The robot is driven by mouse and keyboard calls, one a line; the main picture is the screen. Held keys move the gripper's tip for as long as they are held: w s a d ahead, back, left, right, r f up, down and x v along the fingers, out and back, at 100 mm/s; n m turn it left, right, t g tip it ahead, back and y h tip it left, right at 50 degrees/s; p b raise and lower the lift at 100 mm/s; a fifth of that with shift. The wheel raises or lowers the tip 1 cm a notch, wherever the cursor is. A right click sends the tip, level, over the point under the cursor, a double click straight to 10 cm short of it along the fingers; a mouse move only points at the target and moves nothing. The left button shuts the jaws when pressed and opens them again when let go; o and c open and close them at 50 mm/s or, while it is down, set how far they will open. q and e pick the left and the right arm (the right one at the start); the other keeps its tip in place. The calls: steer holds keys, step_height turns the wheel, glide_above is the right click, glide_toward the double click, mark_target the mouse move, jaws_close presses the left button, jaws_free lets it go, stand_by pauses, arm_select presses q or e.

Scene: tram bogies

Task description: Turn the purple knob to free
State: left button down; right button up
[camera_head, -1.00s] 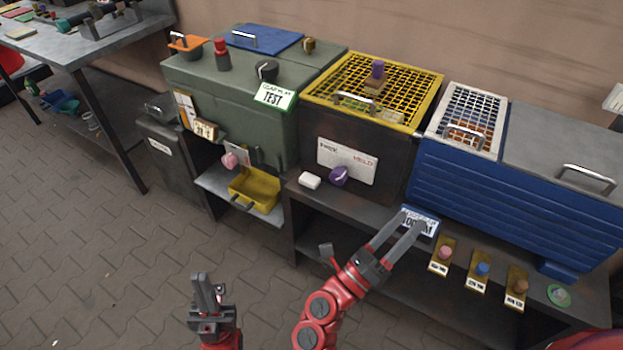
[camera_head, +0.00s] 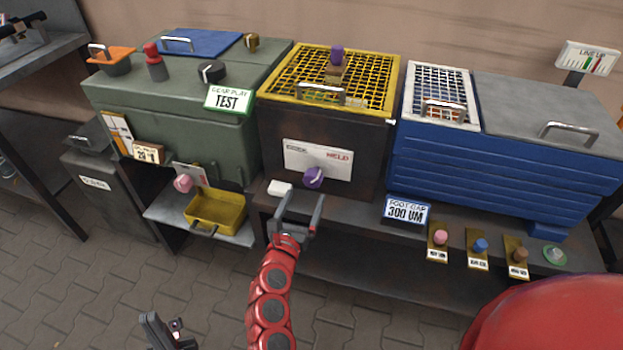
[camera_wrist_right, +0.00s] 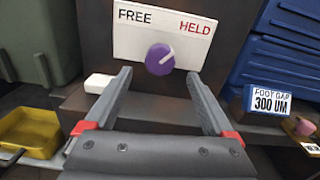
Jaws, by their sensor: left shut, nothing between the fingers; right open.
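The purple knob (camera_head: 313,177) sits on a white plate (camera_head: 334,160) on the front of the dark box under the yellow grid. In the right wrist view the knob (camera_wrist_right: 160,59) has a pale pointer line aimed up and right, toward the word HELD; FREE is at the plate's left. My right gripper (camera_head: 299,202) is open just in front of and below the knob, apart from it. In the right wrist view its fingers (camera_wrist_right: 160,85) spread to either side below the knob. My left gripper (camera_head: 160,330) is shut and empty, low at the bottom edge.
A white block (camera_head: 279,188) lies on the ledge left of the knob. A yellow bin (camera_head: 215,211) is further left. A FOOT GAP sign (camera_head: 406,209) and several small coloured knobs line the shelf at right. A purple-topped piece (camera_head: 337,56) stands on the yellow grid.

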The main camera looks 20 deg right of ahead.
mark_target(311, 183)
steer(key=x, duration=0.7)
steer(key=shift+w+d, duration=0.2)
steer(key=shift+w, duration=0.1)
steer(key=c, duration=1.4)
